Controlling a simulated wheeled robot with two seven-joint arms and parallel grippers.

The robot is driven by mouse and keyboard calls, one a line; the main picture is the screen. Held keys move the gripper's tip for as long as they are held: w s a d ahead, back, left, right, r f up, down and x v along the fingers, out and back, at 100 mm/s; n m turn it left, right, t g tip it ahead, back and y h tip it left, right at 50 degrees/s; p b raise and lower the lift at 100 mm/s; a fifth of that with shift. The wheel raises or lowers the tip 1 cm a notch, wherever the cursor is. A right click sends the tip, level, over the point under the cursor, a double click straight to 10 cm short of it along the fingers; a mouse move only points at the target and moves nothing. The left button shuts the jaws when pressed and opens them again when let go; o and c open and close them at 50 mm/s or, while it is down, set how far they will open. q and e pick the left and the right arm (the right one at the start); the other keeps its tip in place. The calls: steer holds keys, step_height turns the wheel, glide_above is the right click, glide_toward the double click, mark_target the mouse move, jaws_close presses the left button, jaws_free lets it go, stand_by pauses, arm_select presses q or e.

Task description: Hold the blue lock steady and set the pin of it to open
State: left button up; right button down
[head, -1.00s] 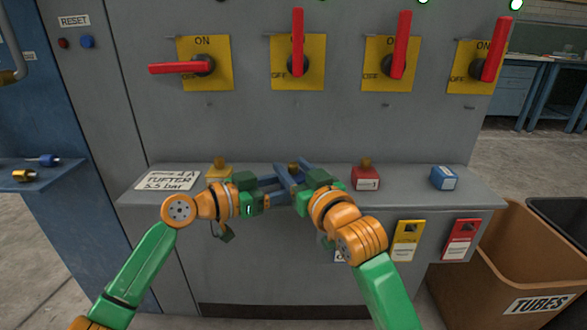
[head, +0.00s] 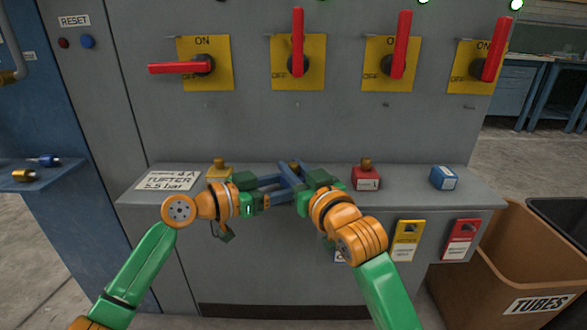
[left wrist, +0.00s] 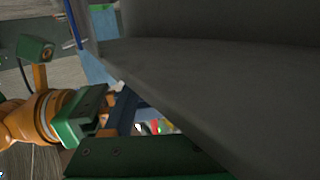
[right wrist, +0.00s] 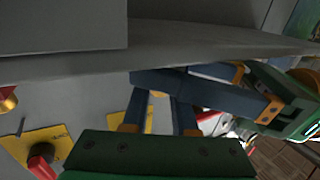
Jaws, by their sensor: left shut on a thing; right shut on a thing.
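My left gripper (head: 279,184) comes in from the left and is shut on this lock. My right gripper (head: 289,175) comes in from the right, its fingers crossing close to the left ones, and is shut at the pin. The exact contact is hidden. A blue block (head: 444,178) with a white label stands apart at the ledge's right end.
A yellow lock (head: 219,172) and a red lock (head: 366,179) stand on either side on the ledge (head: 405,190). A paper sign (head: 168,181) lies at the left. Red switch handles (head: 298,40) are above. A brown bin (head: 525,260) stands at lower right.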

stand_by(0.6)
arm_select(q)
steer(key=shift+f, duration=0.1)
arm_select(e)
steer(key=shift+r, duration=0.9)
steer(key=c, duration=0.7)
jaws_free()
steer(key=v, duration=1.2)
